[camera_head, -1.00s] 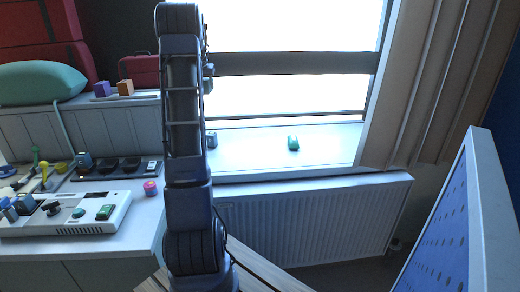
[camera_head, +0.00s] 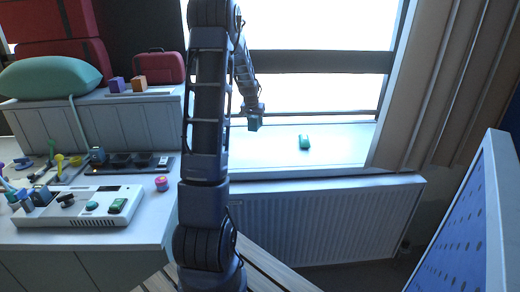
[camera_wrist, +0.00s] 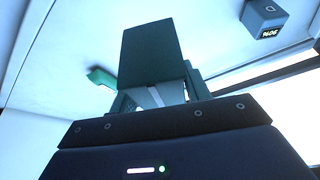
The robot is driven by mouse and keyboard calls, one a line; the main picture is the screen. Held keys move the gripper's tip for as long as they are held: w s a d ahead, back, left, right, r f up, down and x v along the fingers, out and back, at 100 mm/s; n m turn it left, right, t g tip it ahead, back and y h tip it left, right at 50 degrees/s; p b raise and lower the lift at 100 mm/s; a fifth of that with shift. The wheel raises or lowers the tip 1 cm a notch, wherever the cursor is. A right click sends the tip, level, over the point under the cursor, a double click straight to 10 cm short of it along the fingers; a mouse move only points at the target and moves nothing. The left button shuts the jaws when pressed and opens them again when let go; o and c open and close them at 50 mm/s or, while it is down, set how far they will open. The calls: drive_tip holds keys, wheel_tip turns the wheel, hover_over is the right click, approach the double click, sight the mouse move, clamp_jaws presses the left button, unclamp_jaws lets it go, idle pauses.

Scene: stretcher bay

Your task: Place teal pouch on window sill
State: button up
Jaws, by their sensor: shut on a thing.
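My gripper (camera_head: 254,114) is above the window sill (camera_head: 345,140), in front of the window, at the end of my extended arm. In the wrist view, my gripper (camera_wrist: 155,97) is shut on a dark teal, flat-faced block-like thing, which I take for the teal pouch (camera_wrist: 150,52). The pouch is also small and dark below the gripper in the head view (camera_head: 254,125). It looks held apart from the sill, but the exact gap is hard to tell.
A small green thing (camera_head: 304,142) lies on the sill, right of my gripper; it also shows in the wrist view (camera_wrist: 102,77). A grey box with a display (camera_wrist: 265,17) stands on the sill. The sill between them looks clear. A curtain (camera_head: 440,90) borders the right.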

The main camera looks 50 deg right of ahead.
wheel_tip(320, 180, down, 16)
drive_tip(key=shift+f, duration=0.25)
idle(0.4)
drive_tip(key=shift+f, duration=0.15)
drive_tip(key=o, duration=1.1)
